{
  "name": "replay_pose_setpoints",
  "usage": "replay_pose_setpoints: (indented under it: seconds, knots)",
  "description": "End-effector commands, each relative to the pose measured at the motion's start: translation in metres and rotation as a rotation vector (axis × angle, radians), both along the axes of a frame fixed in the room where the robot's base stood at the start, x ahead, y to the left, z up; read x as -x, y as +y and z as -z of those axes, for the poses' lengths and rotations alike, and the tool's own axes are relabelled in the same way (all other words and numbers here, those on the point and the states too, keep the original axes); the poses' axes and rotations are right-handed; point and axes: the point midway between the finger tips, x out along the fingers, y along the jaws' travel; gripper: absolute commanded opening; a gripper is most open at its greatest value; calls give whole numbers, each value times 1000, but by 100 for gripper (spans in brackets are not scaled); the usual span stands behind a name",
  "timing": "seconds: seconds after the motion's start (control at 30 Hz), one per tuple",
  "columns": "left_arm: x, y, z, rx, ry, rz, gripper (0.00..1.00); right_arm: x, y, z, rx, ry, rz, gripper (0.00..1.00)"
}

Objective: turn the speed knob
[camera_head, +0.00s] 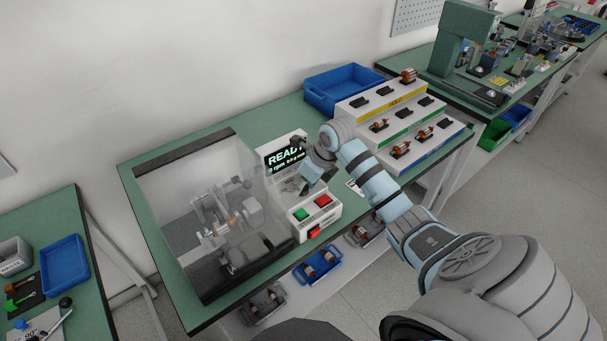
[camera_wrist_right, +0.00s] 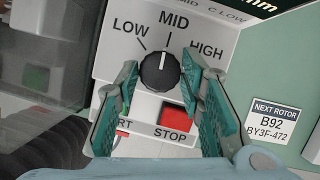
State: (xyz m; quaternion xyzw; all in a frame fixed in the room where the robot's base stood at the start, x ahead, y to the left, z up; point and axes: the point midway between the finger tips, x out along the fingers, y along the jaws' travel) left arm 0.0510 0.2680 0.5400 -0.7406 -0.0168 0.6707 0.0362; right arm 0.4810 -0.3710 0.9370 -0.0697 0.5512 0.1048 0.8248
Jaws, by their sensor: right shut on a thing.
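The speed knob (camera_wrist_right: 160,72) is a black dial on the white control panel (camera_wrist_right: 118,55). Its white mark points up at MID, between the LOW and HIGH labels. My right gripper (camera_wrist_right: 158,76) has one fingertip on each side of the knob and is shut on it. In the head view my right gripper (camera_head: 312,178) is over the control box (camera_head: 328,218), and the knob is hidden behind it. The display (camera_head: 284,155) reads READY. My left gripper is in neither view.
The red STOP button (camera_wrist_right: 178,118) lies just below the knob, near my fingers. The green button (camera_head: 301,214) is beside it. A clear-covered test chamber (camera_head: 185,160) stands left of the panel. A blue bin (camera_head: 343,84) and stepped rotor rack (camera_head: 432,132) stand behind right.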

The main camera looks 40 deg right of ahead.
Motion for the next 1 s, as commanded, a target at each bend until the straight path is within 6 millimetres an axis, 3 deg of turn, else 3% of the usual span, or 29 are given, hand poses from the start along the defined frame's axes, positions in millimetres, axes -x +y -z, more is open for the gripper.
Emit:
replay_pose_setpoints:
  seconds: [0.67,0.7,0.8,1.0]
  knots:
    - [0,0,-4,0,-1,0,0,0,0,0,1,1,78,7]
    - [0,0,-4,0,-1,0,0,0,0,0,1,1,78,38]
    - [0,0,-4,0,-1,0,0,0,0,0,1,1,78,54]
    - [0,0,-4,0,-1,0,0,0,1,0,1,0,77,55]
